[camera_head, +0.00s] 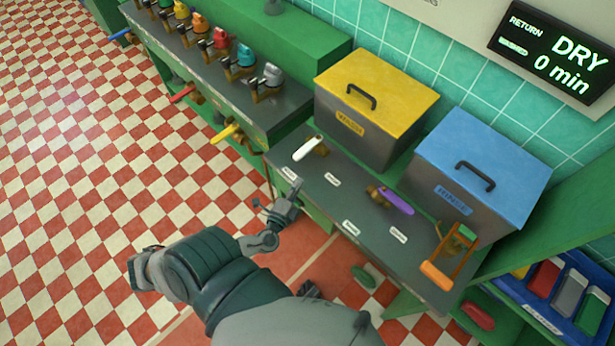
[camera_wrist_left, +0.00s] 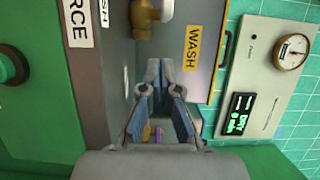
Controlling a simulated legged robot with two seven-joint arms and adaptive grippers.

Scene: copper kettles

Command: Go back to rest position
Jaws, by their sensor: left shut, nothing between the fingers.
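My left arm reaches up from the bottom of the head view. Its gripper (camera_head: 294,187) is at the front edge of the dark counter (camera_head: 320,205), left of the labels. In the left wrist view the two fingers of this gripper (camera_wrist_left: 160,68) point away from the camera, with nothing held. Its fingers are shut. My right gripper cannot be made out in either view.
A yellow-lidded WASH box (camera_head: 375,85) and a blue-lidded box (camera_head: 487,155) stand behind the counter. A white-handled tap (camera_head: 308,147), a purple-handled one (camera_head: 396,201) and an orange-handled item (camera_head: 437,275) are on it. Checkered floor (camera_head: 90,200) is clear at left.

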